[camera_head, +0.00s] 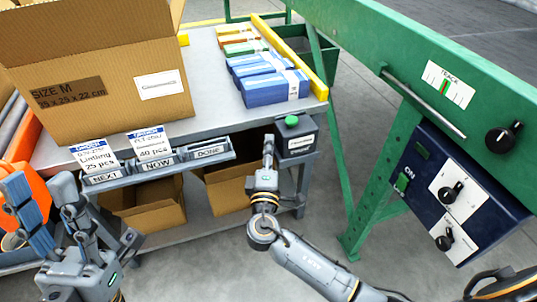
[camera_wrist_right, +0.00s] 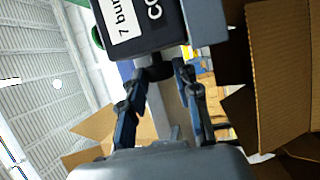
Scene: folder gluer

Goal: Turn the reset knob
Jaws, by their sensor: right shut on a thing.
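A black counter box (camera_head: 297,141) with a green button (camera_head: 292,121) on top and a white label is mounted at the front right corner of the grey table. My right gripper (camera_head: 268,142) is at the left side of this box. In the right wrist view, the box (camera_wrist_right: 175,22) fills the top, and my right gripper (camera_wrist_right: 160,74) is shut on a small dark knob (camera_wrist_right: 157,70) at the box's side. The fingers hide much of the knob, and its marking cannot be read. My left gripper (camera_head: 45,192) is open and empty at the lower left.
A large cardboard box (camera_head: 105,65) and blue carton stacks (camera_head: 270,82) stand on the table (camera_head: 215,115). Label bins (camera_head: 160,163) line its front edge. The green machine (camera_head: 430,60) at right carries a dark blue control panel (camera_head: 455,195) with black knobs.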

